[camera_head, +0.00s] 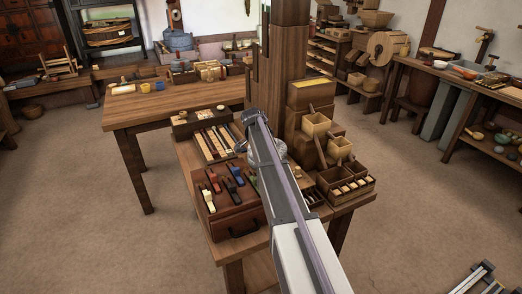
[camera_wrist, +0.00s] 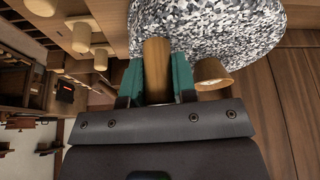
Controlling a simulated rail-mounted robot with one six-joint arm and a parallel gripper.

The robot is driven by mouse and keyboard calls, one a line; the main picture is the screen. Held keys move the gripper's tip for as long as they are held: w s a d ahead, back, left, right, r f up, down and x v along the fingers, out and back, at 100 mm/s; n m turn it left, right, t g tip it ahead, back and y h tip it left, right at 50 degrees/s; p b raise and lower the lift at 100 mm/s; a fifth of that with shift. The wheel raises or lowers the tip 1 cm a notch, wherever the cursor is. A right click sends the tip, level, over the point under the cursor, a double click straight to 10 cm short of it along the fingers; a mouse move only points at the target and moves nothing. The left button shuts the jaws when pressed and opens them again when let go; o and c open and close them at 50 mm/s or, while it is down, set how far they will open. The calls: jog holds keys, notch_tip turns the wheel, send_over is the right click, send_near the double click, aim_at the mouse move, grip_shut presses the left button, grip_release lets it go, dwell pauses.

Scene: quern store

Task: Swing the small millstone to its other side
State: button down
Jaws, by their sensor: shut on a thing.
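In the wrist view, the small millstone (camera_wrist: 225,28) is a speckled black, white and grey stone that fills the top middle. A wooden handle (camera_wrist: 157,68) stands between the teal fingers of my gripper (camera_wrist: 155,82), which is shut on it. The handle overlaps the stone's near edge. In the head view, my arm reaches over the middle of the work table and hides most of what is at its end. I cannot make out the millstone clearly there.
A light wooden round piece (camera_wrist: 213,72) sits just right of my fingers. On the table, a drawer box (camera_head: 236,215) with coloured tools stands left of my arm and wooden hoppers (camera_head: 316,124) stand right. A thick wooden post (camera_head: 289,60) rises behind.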

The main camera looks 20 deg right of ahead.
jog(key=shift+w, duration=0.1)
jog(key=c, duration=0.9)
grip_release()
jog(key=shift+d, duration=0.1)
jog(key=p+v, duration=1)
jog(key=shift+r, duration=0.4)
jog(key=s+a+r+n+y+p, duration=0.1)
jog(key=s+a+n, duration=0.4)
jog(key=s, duration=0.5)
jog(key=s+a+r+n+y+p, duration=0.2)
jog(key=s+a+n, duration=0.3)
jog(key=s+a, duration=0.3)
jog(key=s+a+r+n+y+p, duration=0.1)
jog(key=s+a+n, duration=0.4)
jog(key=s, duration=0.9)
jog(key=a+r+p, duration=0.1)
jog(key=a+p, duration=0.1)
jog(key=shift+a+n+g, duration=0.3)
jog(key=shift+n+g, duration=0.1)
